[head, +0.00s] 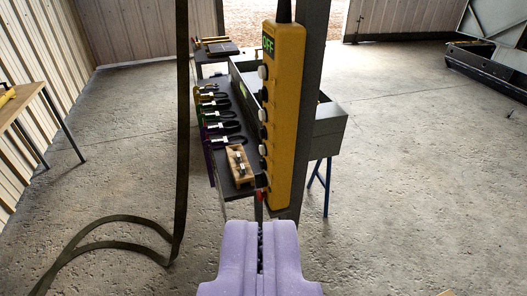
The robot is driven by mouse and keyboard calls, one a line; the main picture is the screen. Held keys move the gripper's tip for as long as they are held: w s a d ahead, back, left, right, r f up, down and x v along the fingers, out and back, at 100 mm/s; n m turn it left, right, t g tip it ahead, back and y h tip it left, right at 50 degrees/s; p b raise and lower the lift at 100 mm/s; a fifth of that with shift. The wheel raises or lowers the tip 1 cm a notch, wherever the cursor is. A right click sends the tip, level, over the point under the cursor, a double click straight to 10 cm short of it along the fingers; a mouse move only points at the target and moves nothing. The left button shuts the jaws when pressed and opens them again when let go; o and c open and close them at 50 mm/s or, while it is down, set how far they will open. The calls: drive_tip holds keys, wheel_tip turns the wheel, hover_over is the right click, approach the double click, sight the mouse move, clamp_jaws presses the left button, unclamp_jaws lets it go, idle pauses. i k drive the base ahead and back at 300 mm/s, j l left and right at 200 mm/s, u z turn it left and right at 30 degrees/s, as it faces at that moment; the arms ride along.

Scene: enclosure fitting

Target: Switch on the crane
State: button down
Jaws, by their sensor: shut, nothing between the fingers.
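The crane's yellow control pendant (285,120) hangs upright in the middle of the head view, on a dark cable. Its top display (268,43) shows green letters that look like "OFF". White and black buttons (263,115) run down its left-facing side, with a red one (262,195) near the bottom. My gripper (260,228), with pale purple fingers, is shut and empty at the bottom centre. In the picture its tips are just below the pendant's lower end. I cannot tell the exact gap in depth.
A dark strap (181,130) hangs left of the pendant and loops on the concrete floor. Another table (22,100) is at the left.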

sight(260, 179)
drive_tip(key=i+j, duration=0.1)
drive_tip(key=i, duration=0.8)
